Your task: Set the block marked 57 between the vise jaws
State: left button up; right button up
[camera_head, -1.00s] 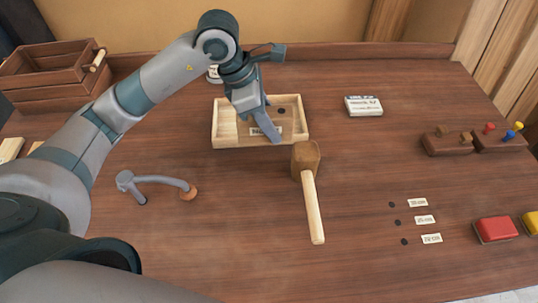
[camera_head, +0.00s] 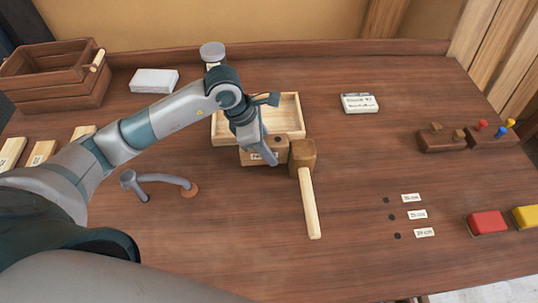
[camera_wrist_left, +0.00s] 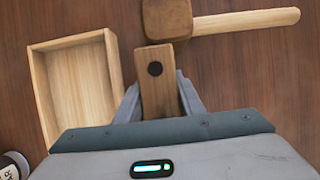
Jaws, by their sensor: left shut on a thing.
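My left gripper (camera_head: 262,143) is shut on a brown wooden block (camera_head: 253,158) with a pale label, too small to read. The block is at the front edge of the shallow wooden tray (camera_head: 291,98), close beside the mallet head. In the left wrist view the block (camera_wrist_left: 157,97) stands between the two fingers of the gripper (camera_wrist_left: 160,95), with a dark round spot on its top. I cannot make out vise jaws in either view. My right gripper is not in view.
A mallet (camera_head: 303,160) lies just right of the block. A curved metal arm with a round wooden pad (camera_head: 160,181) stands at left. Labelled pieces (camera_head: 42,152) lie at far left. A white box (camera_head: 359,103) is at back right. The front middle is clear.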

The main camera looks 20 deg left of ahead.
pick_arm(q)
notch_tip(320, 180, down, 3)
jog(key=shift+r+p, duration=0.1)
jog(key=shift+p, duration=0.4)
jog(key=shift+f, duration=0.4)
jog(key=shift+f, duration=0.15)
jog(key=o, duration=1.3)
